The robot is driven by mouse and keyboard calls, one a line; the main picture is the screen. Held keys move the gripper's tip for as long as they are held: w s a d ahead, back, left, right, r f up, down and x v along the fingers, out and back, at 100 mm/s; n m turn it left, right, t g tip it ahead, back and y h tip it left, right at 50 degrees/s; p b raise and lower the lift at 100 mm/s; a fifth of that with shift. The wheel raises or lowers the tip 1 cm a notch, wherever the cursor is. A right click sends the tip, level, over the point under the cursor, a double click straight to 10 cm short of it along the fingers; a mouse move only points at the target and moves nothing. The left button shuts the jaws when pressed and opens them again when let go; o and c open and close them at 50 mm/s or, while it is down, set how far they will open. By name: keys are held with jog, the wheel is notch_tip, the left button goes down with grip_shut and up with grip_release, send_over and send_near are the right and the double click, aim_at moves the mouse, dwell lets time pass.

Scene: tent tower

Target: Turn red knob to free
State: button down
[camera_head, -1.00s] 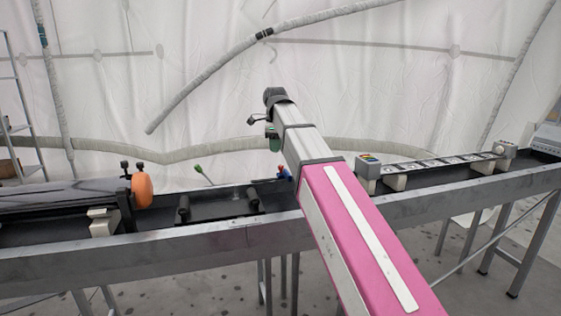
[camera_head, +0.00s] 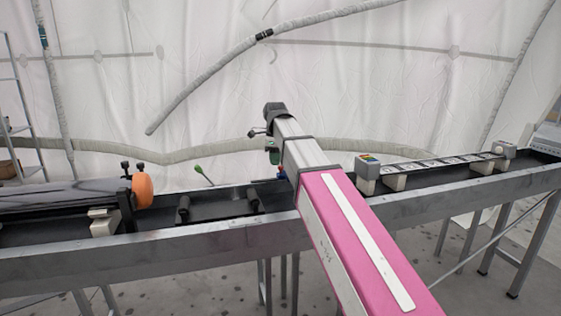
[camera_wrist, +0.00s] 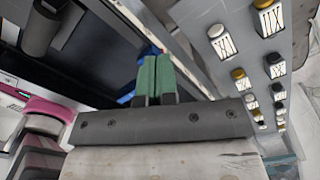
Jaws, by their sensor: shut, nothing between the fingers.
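My gripper (camera_wrist: 156,75) shows in the wrist view with its two green fingers pressed together and nothing between them. In the head view a bit of blue (camera_head: 282,176) shows at the trough beside my arm; no red can be made out there. The green of my gripper (camera_head: 273,156) shows just above it.
A long metal trough (camera_head: 170,246) runs across the head view. An orange disc (camera_head: 142,190) and a green-tipped lever (camera_head: 199,170) stand to the left. A box with coloured buttons (camera_head: 368,167) stands to the right.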

jog(key=shift+s+f, duration=0.6)
jog(key=shift+f, duration=0.1)
jog(key=shift+s+a+f, duration=0.1)
jog(key=shift+s, duration=0.6)
jog(key=shift+s+a, duration=0.1)
jog(key=shift+s, duration=0.15)
jog(key=shift+w+a, duration=0.1)
jog(key=shift+a, duration=0.2)
jog(key=shift+a+r, duration=0.25)
jog(key=shift+r, duration=0.45)
jog(key=shift+w+d+r, duration=0.1)
jog(key=shift+w+r, duration=0.1)
jog(key=shift+r, duration=0.65)
jog(key=shift+w+r, duration=0.25)
jog(key=shift+r, duration=0.6)
jog(key=shift+w+d+r, duration=0.1)
jog(key=shift+w+r, duration=0.1)
jog(key=shift+r, duration=0.65)
